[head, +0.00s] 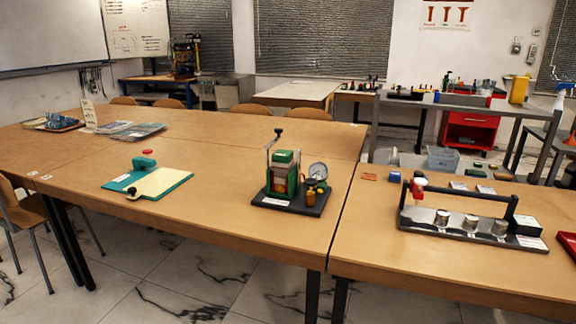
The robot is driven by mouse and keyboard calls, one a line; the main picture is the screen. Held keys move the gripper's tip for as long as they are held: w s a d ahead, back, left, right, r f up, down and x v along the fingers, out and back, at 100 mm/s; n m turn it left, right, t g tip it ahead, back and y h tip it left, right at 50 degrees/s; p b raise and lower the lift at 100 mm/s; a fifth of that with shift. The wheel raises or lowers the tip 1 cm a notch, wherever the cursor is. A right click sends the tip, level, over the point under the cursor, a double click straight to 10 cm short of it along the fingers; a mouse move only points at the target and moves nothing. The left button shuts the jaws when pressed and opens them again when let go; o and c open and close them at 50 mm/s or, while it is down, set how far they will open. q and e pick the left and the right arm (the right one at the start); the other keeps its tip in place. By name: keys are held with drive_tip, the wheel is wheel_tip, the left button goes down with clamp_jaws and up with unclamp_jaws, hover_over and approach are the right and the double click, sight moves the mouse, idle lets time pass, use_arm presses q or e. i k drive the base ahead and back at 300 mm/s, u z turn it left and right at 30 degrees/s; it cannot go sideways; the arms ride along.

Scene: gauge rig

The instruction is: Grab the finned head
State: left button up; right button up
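A rig stands on the wooden table in the middle of the view, on a black base plate (290,200). It has a green upright body (284,172), a tall lever with a black knob (278,131), a small orange-brown part (310,196) and a round grey dial-like disc (318,171). To the right, a black-framed rig (460,203) holds a red and white piece (418,187) at its left end, above several metal cylinders (471,223). Fins are too small to make out, so I cannot tell which part is the finned head. Neither of my grippers is in view.
The wooden tables (215,215) stand side by side. A teal and cream clipboard (150,183) lies to the left. A blue block (394,176) and several small flat items lie near the right rig. Chairs (25,225) stand at the left. Bare tabletop surrounds the middle rig.

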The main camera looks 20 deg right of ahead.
sight(283, 156)
drive_tip(key=u, duration=0.95)
drive_tip(key=i, duration=1.9)
drive_tip(key=z, duration=0.55)
